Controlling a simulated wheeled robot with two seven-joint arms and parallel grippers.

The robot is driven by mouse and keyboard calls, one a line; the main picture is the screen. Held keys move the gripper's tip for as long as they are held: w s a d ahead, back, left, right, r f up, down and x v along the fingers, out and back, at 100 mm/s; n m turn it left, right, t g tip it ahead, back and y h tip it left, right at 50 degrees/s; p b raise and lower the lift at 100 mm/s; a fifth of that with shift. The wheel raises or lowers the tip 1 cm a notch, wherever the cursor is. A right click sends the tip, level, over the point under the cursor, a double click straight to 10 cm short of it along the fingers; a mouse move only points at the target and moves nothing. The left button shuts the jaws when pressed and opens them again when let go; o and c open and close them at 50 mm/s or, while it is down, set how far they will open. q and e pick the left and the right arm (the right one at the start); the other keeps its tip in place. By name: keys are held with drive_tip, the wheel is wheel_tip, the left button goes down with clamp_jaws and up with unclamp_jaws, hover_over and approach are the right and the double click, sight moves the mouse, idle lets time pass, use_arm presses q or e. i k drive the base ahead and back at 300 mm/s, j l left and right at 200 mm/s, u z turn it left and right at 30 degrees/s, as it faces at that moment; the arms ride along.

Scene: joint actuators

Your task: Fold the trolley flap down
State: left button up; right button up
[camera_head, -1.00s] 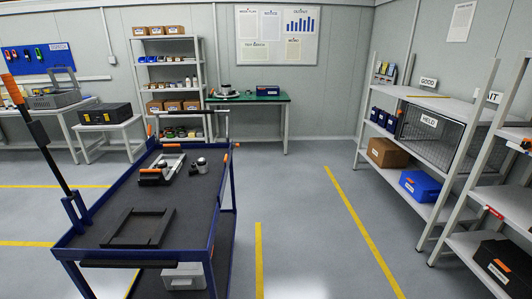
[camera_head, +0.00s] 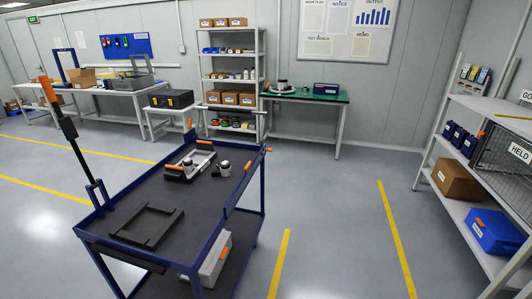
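A blue-framed trolley (camera_head: 222,206) with a dark top stands left of centre in the head view. A dark post with an orange grip (camera_head: 48,90) rises from a blue bracket (camera_head: 97,193) at its left edge and leans to the left. A dark bar (camera_head: 122,255) runs along the near end below the top. I cannot tell for sure which part is the flap. On the top lie a black frame (camera_head: 147,227), a grey fixture with orange parts (camera_head: 190,165) and small metal parts (camera_head: 222,169). Neither of my grippers is in view.
A grey case (camera_head: 212,258) sits on the trolley's lower shelf. A rack with a brown box (camera_head: 457,180) and a blue bin (camera_head: 494,231) stands at right. A green-topped bench (camera_head: 305,97) is behind. The floor (camera_head: 335,220) right of the trolley is clear.

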sight(249, 168)
drive_tip(key=i+l+u, duration=0.15)
drive_tip(key=u, duration=0.9)
drive_tip(key=i+l+u, duration=0.2)
drive_tip(key=l+u, duration=0.2)
drive_tip(key=l, duration=0.45)
drive_tip(key=l+u, duration=0.45)
drive_tip(key=l, duration=0.45)
